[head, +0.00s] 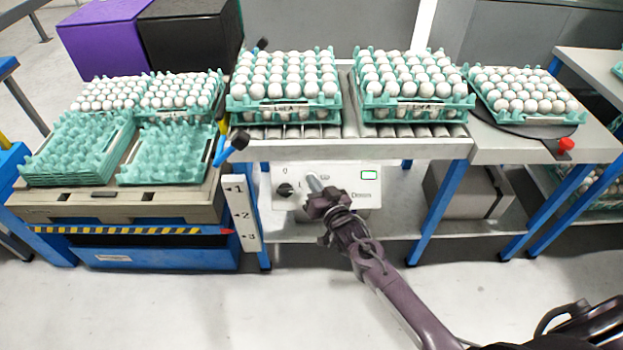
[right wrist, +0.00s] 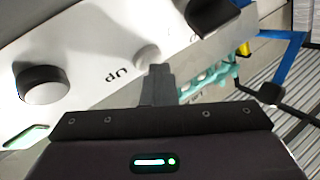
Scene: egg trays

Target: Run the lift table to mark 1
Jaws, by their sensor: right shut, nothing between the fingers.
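The lift table (head: 130,255) stands at the left, a blue base with a pallet (head: 115,208) carrying egg trays. Its white mark board (head: 241,213) shows 1, 2 and 3 from top to bottom. A red pointer (head: 227,231) on the table is close to mark 3. The white control box (head: 345,177) hangs under the roller conveyor. My right gripper (head: 313,183) is shut and empty in front of it. In the right wrist view its fingertips (right wrist: 159,72) are at a pale round button (right wrist: 147,56) beside the letters "UP"; I cannot tell whether they touch. My left gripper is not in view.
Two stacks of egg trays (head: 284,88) (head: 410,88) stand on the roller conveyor (head: 350,147). Another egg tray (head: 525,95) sits on a dark turntable at the right. The floor in front is clear.

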